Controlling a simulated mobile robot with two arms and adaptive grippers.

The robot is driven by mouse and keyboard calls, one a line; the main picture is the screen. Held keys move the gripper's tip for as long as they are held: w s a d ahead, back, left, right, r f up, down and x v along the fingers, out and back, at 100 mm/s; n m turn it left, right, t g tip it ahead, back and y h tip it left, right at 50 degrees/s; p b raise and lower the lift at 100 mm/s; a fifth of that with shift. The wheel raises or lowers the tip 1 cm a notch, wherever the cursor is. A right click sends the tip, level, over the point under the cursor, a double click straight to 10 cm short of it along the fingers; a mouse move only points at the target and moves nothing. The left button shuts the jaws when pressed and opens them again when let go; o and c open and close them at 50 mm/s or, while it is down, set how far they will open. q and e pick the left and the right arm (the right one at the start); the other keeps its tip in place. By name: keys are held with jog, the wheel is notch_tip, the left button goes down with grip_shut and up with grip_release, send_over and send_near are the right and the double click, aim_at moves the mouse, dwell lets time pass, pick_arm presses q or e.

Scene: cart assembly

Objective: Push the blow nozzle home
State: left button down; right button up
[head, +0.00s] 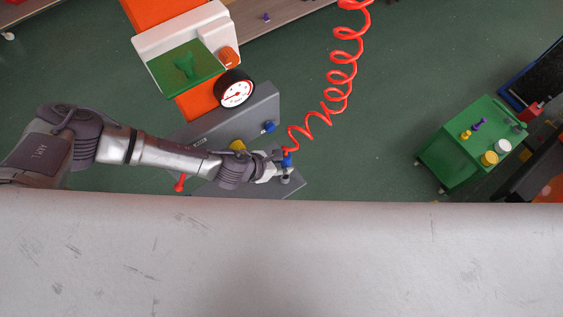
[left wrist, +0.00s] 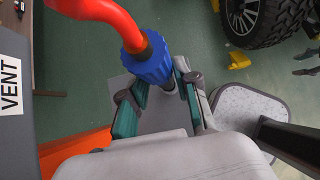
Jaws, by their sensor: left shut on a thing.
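The blow nozzle shows as a blue ribbed collar (left wrist: 148,58) on a red hose (left wrist: 105,14) in the left wrist view. In the head view the blue part (head: 287,160) is small, at the end of the coiled red hose (head: 343,72). My left gripper (left wrist: 160,92) is shut around the part just below the collar, one teal-padded finger on each side. In the head view the left gripper (head: 277,172) is over the right end of the grey stand (head: 290,186). The nozzle's lower end is mostly hidden, so I cannot tell how deep it sits. My right gripper is not in view.
A grey block with a blue knob (head: 268,127) and a pressure gauge (head: 236,92) stand behind the arm. A red handle (head: 180,183) sticks out below it. A green cart (head: 465,150) stands at right. A VENT label (left wrist: 10,88) and a wheel (left wrist: 265,20) show in the wrist view.

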pick_arm(q)
jog(key=shift+s+d+f+b, duration=0.1)
jog(key=shift+s+f+b, duration=0.1)
jog(key=shift+f+b, duration=1.1)
jog(key=shift+f+p, duration=0.35)
jog(key=shift+r, duration=0.1)
jog(key=shift+w+r+p, duration=0.2)
jog(key=shift+r+p, duration=0.75)
jog(key=shift+p, duration=0.25)
jog(key=shift+r, duration=1)
